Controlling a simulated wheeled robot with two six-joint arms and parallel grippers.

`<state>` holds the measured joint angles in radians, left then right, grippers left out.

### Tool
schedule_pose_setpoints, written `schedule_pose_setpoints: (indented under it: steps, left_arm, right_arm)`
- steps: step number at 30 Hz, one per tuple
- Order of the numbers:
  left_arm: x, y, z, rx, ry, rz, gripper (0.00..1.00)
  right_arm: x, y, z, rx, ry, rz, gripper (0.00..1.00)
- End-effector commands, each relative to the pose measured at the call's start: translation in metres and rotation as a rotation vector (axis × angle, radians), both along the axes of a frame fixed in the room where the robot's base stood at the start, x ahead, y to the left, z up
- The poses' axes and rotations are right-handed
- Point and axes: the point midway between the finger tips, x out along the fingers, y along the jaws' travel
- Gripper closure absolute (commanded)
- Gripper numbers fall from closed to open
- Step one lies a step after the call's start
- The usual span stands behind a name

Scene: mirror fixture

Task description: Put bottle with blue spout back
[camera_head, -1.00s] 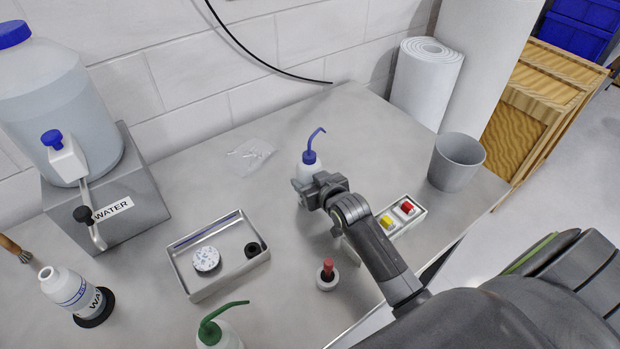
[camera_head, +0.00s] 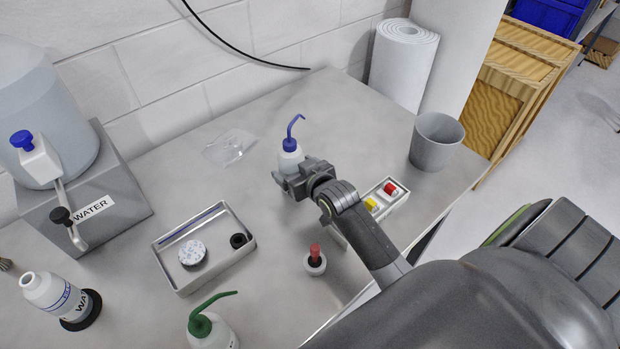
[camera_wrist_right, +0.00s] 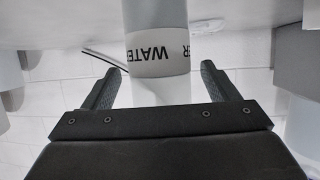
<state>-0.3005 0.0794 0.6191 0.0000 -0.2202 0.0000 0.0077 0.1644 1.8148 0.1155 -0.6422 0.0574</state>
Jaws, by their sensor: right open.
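The bottle with the blue spout (camera_head: 291,159) stands upright on the grey table, behind my right gripper (camera_head: 296,172) in the head view. Its lower part is hidden by the gripper. In the right wrist view the white bottle (camera_wrist_right: 157,52) with a WATER label, upside down in the picture, lies between the two fingers of my right gripper (camera_wrist_right: 160,85). The fingers are open, with a gap showing on each side of the bottle. My left gripper is not in view.
A WATER bottle (camera_head: 48,291) sits at a black ring (camera_head: 84,318). A grey cup (camera_head: 436,142) is right. Clear table lies between tray and gripper.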

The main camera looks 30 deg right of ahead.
Motion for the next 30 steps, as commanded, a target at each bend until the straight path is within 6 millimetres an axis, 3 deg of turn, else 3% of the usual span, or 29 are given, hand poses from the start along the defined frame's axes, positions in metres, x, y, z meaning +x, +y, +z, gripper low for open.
schedule_pose_setpoints:
  steps: [15,21,30]
  left_arm:
    - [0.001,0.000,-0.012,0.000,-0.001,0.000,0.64]
    - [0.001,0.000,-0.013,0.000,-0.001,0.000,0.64]
    - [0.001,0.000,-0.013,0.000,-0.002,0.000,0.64]
  right_arm:
    - [-0.078,-0.001,0.031,-0.001,0.000,0.000,0.19]
    - [-0.091,-0.001,0.038,-0.001,0.000,0.000,0.19]
    - [-0.093,-0.001,0.039,0.000,0.000,0.000,0.19]
